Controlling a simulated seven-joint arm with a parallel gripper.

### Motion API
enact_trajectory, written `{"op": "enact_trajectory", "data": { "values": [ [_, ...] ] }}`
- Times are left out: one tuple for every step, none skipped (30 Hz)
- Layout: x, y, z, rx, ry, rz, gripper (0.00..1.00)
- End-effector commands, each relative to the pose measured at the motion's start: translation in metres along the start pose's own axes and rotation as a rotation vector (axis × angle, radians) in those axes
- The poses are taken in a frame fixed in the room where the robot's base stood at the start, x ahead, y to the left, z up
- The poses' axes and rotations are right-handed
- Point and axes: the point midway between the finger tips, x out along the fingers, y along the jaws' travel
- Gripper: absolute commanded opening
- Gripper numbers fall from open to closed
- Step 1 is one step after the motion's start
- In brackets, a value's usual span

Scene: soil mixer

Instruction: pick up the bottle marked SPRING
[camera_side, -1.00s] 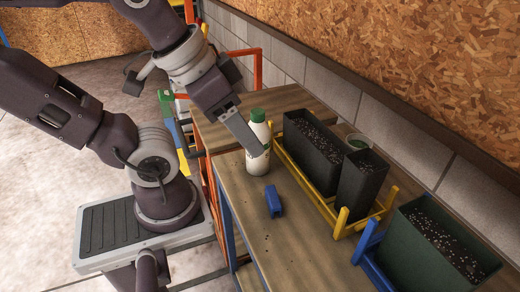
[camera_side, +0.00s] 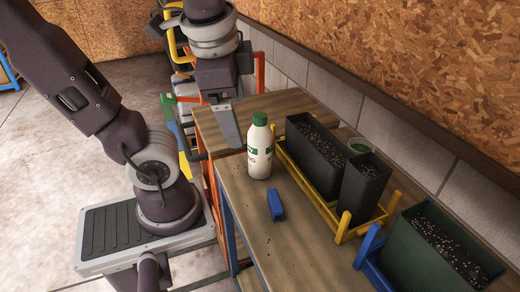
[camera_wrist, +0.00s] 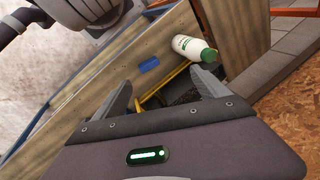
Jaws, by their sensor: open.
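A white bottle with a green cap (camera_side: 260,152) stands upright on the wooden bench. Only the end of its label, "NG", can be read in the side view. In the wrist view the bottle (camera_wrist: 190,47) shows beyond the fingers, towards the top. My gripper (camera_side: 231,138) is to the left of the bottle in the side view, apart from it, with its fingers pointing down. In the wrist view my gripper (camera_wrist: 166,88) has its two fingers spread with no object held between them.
A small blue block (camera_side: 275,205) lies in front of the bottle. A yellow rack (camera_side: 343,222) with dark soil-filled planters (camera_side: 314,163) stands close on its right. A green planter (camera_side: 425,262) is at the right. The bench front is clear.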

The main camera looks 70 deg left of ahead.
Motion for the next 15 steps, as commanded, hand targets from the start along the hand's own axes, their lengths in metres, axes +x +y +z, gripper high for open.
{"op": "enact_trajectory", "data": {
  "values": [
    [0.008,-0.009,0.003,0.139,-0.093,-0.04,0.84],
    [0.012,-0.017,0.005,0.23,-0.152,-0.07,0.84],
    [0.016,-0.028,0.006,0.35,-0.229,-0.108,0.84],
    [0.018,-0.036,0.006,0.439,-0.287,-0.136,0.84],
    [0.02,-0.045,0.005,0.526,-0.344,-0.164,0.84],
    [0.021,-0.056,0.002,0.641,-0.422,-0.2,0.84],
    [0.022,-0.064,-0.001,0.727,-0.479,-0.228,0.84],
    [0.022,-0.072,-0.006,0.811,-0.537,-0.254,0.84],
    [0.021,-0.082,-0.013,0.919,-0.615,-0.291,0.84],
    [0.02,-0.089,-0.02,1.0,-0.674,-0.319,0.84],
    [0.019,-0.096,-0.028,1.079,-0.733,-0.348,0.84],
    [0.017,-0.103,-0.041,1.183,-0.814,-0.387,0.84],
    [0.016,-0.108,-0.051,1.257,-0.875,-0.417,0.84],
    [0.014,-0.112,-0.063,1.331,-0.938,-0.449,0.84],
    [0.042,-0.103,-0.053,1.325,-0.938,-0.434,0.84]
  ]
}}
